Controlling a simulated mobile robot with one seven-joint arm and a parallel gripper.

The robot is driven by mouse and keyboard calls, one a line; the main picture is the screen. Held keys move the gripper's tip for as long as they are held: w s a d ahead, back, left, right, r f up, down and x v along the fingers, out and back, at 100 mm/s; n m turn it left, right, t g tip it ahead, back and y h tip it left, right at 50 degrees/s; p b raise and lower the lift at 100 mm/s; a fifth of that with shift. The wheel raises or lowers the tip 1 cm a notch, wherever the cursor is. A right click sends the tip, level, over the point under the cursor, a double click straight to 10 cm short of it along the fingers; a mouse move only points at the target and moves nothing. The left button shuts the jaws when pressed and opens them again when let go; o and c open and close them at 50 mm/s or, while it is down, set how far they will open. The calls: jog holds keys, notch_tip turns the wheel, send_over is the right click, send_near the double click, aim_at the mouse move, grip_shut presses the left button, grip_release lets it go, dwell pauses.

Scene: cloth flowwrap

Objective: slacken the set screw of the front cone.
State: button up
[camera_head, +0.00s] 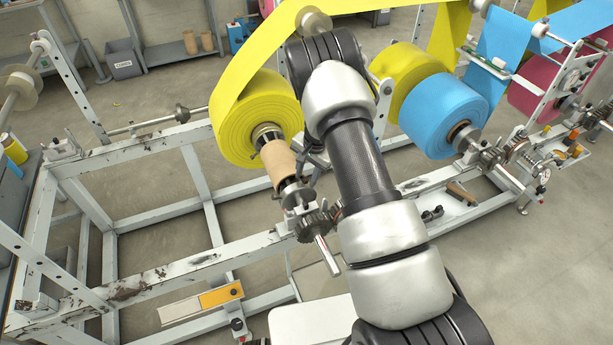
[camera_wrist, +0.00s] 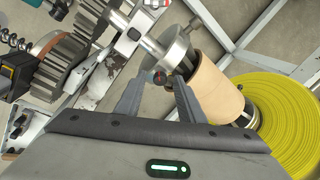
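The front cone (camera_wrist: 168,52) is a grey metal collar on the shaft, at the near end of a brown cardboard core (camera_wrist: 215,88). It also shows in the head view (camera_head: 296,193), partly beside my arm. A small dark round head (camera_wrist: 160,77), seemingly the set screw, sits at the cone's lower edge in the wrist view. Another small screw-like part (camera_wrist: 192,23) sticks out at the upper right. My gripper (camera_wrist: 157,82) is open, its fingertips on either side of the dark head and close to the cone; whether they touch is unclear. The head view hides most of the gripper.
A yellow roll (camera_head: 250,118) sits on the same shaft behind the core. Gears (camera_wrist: 65,62) lie left of my gripper in the wrist view. The white frame rail (camera_head: 190,262) runs below. A blue roll (camera_head: 440,115) stands to the right of my arm.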

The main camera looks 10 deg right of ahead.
jog(key=shift+f, duration=0.15)
jog(key=shift+c, duration=0.4)
grip_shut()
